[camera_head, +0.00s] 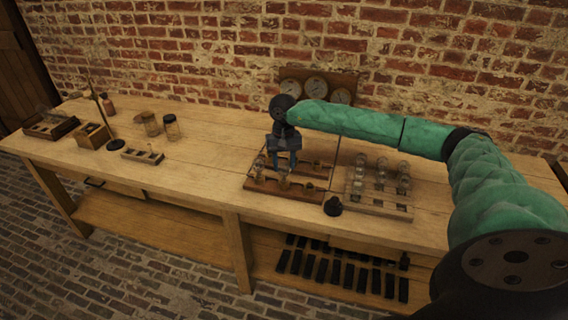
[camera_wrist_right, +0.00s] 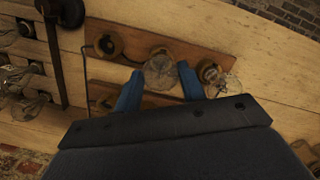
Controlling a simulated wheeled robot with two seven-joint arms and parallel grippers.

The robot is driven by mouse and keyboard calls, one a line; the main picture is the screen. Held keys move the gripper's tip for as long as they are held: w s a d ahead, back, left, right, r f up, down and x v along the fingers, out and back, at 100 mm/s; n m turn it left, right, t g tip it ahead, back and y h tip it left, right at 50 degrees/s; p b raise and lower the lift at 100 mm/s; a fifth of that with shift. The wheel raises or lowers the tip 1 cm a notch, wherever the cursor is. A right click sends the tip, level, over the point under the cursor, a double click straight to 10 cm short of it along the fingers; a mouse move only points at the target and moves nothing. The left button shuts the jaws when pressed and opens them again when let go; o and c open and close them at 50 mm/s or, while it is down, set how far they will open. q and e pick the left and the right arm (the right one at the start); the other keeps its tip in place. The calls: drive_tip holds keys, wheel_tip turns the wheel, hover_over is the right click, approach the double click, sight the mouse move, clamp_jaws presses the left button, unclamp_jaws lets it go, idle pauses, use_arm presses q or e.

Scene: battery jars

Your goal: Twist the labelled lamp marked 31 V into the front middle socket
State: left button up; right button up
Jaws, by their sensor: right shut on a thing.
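My right gripper (camera_head: 284,165) is shut on a clear glass lamp (camera_head: 284,182), over the middle of the front row of the wooden socket board (camera_head: 262,187). In the right wrist view its blue fingers (camera_wrist_right: 160,88) stand on both sides of the glass lamp (camera_wrist_right: 160,76). The front middle socket (camera_wrist_right: 160,51) shows just beyond the lamp, partly covered by it. I cannot tell how deep the lamp sits in the socket. No 31 V label is readable. My left gripper is not in view.
A lamp (camera_wrist_right: 224,88) stands at the front left socket (camera_wrist_right: 207,70); the front right socket (camera_wrist_right: 108,43) is empty. A rack (camera_head: 378,207) of several glass lamps stands to the right. A dark knob (camera_head: 333,206) is at the front edge.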

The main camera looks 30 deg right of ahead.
drive_tip(key=shift+f+b, duration=0.15)
drive_tip(key=shift+b, duration=0.3)
idle(0.4)
drive_tip(key=shift+f+m+b, duration=0.1)
drive_tip(key=shift+m+b, duration=0.3)
drive_tip(key=shift+m, duration=0.3)
drive_tip(key=m+b, duration=0.1)
drive_tip(key=m, duration=0.2)
drive_tip(key=shift+m+t+y+b, duration=0.3)
drive_tip(key=shift+m, duration=0.7)
drive_tip(key=shift+m+b, duration=0.5)
drive_tip(key=shift+m, duration=0.5)
drive_tip(key=m+b, duration=0.1)
drive_tip(key=m, duration=0.1)
drive_tip(key=shift+m, duration=0.4)
drive_tip(key=shift+m+t, duration=0.3)
drive_tip(key=shift+m, duration=0.5)
